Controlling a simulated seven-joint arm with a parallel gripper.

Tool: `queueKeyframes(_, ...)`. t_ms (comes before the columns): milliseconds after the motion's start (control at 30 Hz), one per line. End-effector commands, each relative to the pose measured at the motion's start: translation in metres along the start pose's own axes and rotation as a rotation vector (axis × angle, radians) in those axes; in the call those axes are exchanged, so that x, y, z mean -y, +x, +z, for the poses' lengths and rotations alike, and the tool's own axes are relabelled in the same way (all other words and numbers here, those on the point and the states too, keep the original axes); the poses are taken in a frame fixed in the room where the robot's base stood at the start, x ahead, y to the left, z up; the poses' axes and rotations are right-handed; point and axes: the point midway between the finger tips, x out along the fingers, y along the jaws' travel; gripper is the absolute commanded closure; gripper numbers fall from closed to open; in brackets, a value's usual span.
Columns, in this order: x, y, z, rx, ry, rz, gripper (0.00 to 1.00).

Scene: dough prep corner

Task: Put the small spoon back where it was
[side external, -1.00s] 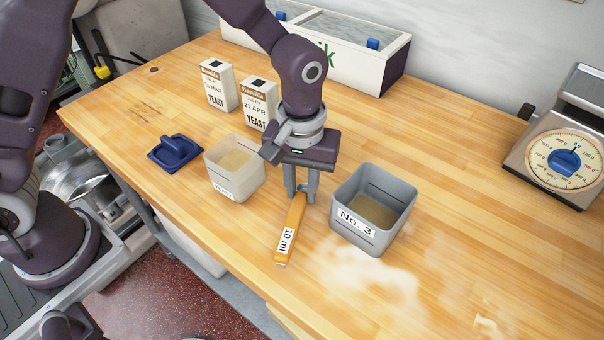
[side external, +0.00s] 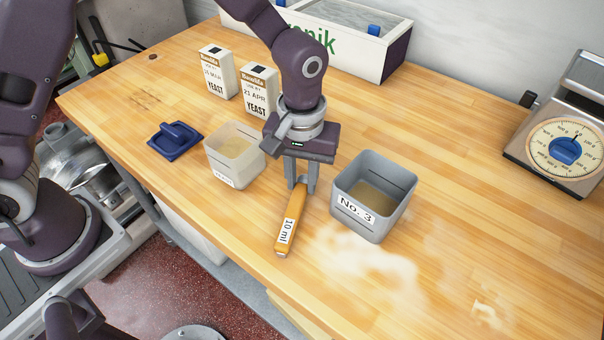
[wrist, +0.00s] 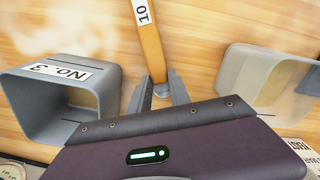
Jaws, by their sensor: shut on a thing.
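The small spoon (side external: 291,218) has an orange handle marked "10 ml" and points toward the front of the table. Its handle also shows in the wrist view (wrist: 151,45), running up and away from the fingers. My gripper (side external: 302,187) is shut on the spoon's metal end, which is mostly hidden between the fingertips. In the wrist view my gripper (wrist: 160,87) has a finger on each side of this end. I cannot tell whether the spoon touches the table.
A grey tub "No. 3" (side external: 352,210) with tan contents stands close right of my gripper, a translucent tub (side external: 222,168) to its left. A blue lid (side external: 175,141), two yeast boxes (side external: 258,92), a scale (side external: 556,158) and spilled flour (side external: 372,268) are around.

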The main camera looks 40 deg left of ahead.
Motion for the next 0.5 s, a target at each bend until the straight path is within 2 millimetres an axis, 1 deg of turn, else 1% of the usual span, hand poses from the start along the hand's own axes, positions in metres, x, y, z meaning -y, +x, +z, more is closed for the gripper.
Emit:
queueKeyframes(67,0.0000,0.0016,0.0000,0.000,0.000,0.000,1.00)
queueKeyframes(100,-0.0001,0.0013,-0.0001,0.000,0.000,0.001,0.69)
queueKeyframes(200,-0.0001,0.0012,-0.0001,0.000,0.000,0.001,0.51)
queueKeyframes(500,-0.0003,-0.0012,-0.0002,-0.001,0.000,0.001,0.51)
